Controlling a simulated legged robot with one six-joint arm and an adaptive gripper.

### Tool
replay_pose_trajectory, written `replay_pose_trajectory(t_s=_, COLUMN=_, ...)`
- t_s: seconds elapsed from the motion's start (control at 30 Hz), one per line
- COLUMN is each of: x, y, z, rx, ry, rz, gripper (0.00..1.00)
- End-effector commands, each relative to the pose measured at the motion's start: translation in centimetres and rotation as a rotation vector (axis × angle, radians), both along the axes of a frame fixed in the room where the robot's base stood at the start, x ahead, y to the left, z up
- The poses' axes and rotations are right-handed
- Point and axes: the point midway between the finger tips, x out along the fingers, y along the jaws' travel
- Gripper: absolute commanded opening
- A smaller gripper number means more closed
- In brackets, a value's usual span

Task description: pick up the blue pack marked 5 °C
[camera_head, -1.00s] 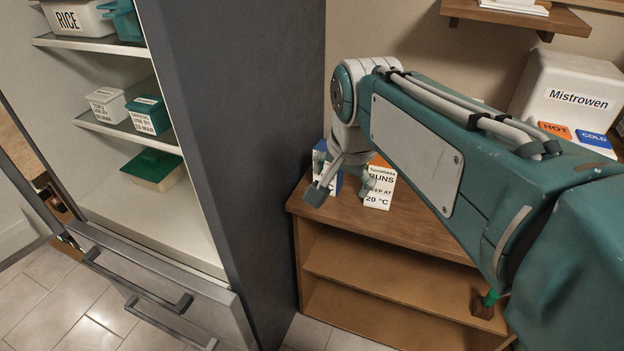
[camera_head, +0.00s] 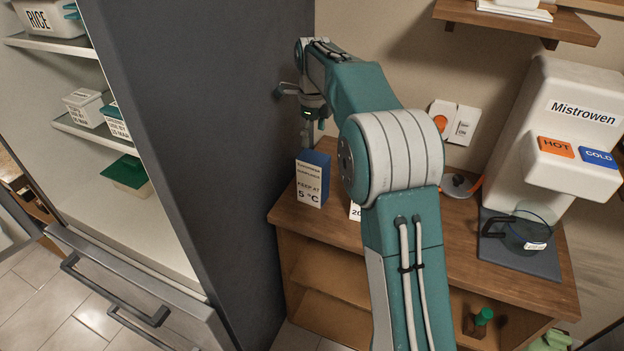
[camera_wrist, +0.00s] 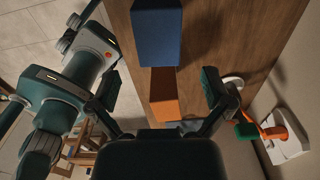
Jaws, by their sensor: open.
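The blue pack (camera_head: 313,178) stands upright on the wooden cabinet top, close to the tall grey cabinet. Its white front reads "5 °C". In the wrist view its blue top (camera_wrist: 157,32) shows at the upper middle. My gripper (camera_head: 314,118) is above and behind the pack in the head view, apart from it. In the wrist view my gripper (camera_wrist: 160,87) is open and empty. An orange pack (camera_wrist: 163,95) shows between its fingertips, below them. In the head view my arm hides most of that pack; only a label corner (camera_head: 355,212) reading "20" shows.
The tall grey cabinet (camera_head: 215,130) stands close on the left, with open shelves. A white water dispenser (camera_head: 565,130) and a glass jug (camera_head: 530,228) are at the right. A wall switch (camera_head: 455,122) and shelf (camera_head: 515,22) are behind. The cabinet top's front middle is clear.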

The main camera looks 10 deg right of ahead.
Motion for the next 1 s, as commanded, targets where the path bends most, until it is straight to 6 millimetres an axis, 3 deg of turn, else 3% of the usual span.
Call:
replay_pose_trajectory(t_s=0.2, x=-0.1, y=0.1, z=-3.6, rx=-0.001, ry=0.003, rz=0.000, gripper=1.00)
replay_pose_trajectory(t_s=0.47, x=-0.1, y=0.2, z=-6.0, rx=-0.001, ry=0.003, rz=0.002, gripper=1.00)
replay_pose_trajectory(t_s=0.7, x=-0.2, y=0.4, z=-9.6, rx=-0.001, ry=0.002, rz=0.003, gripper=1.00)
replay_pose_trajectory(t_s=1.0, x=-0.1, y=0.4, z=-10.3, rx=-0.001, ry=-0.001, rz=0.003, gripper=1.00)
